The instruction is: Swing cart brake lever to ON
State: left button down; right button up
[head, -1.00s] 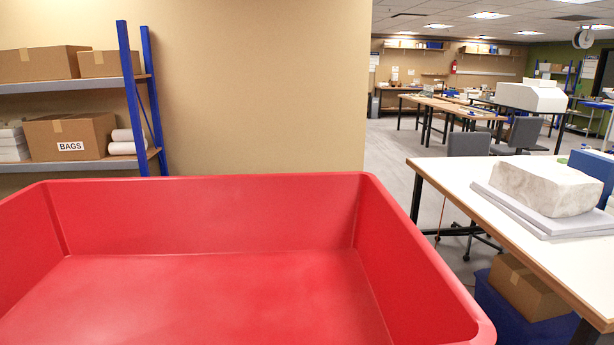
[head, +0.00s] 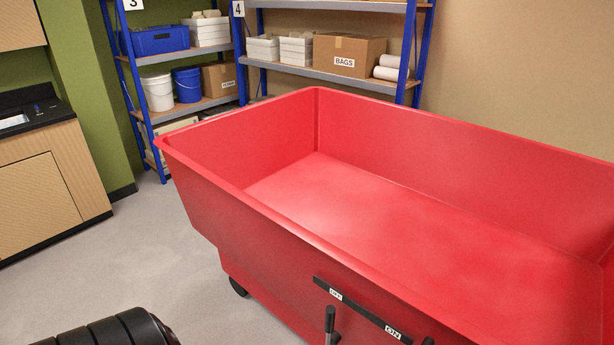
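The red cart (head: 245,235) is a large, empty, open-topped tub that fills the middle and right of the head view. A dark strip (head: 362,311) on its near side carries a white OFF label (head: 335,294) on the left and a white ON label (head: 392,331) on the right. The brake lever (head: 330,320), with a dark upright grip, stands just below the OFF label. Its lower end is cut off by the bottom edge. Neither of my grippers shows. A black rounded part at the bottom left looks like my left arm.
A dark caster (head: 238,287) shows under the cart's left end. Grey floor (head: 170,255) lies open between the cart and a wooden cabinet (head: 45,195) at left. Blue-framed shelves (head: 290,72) with boxes and buckets stand behind the cart.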

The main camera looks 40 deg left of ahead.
aim_at(333, 338)
jog(key=u, duration=1.5)
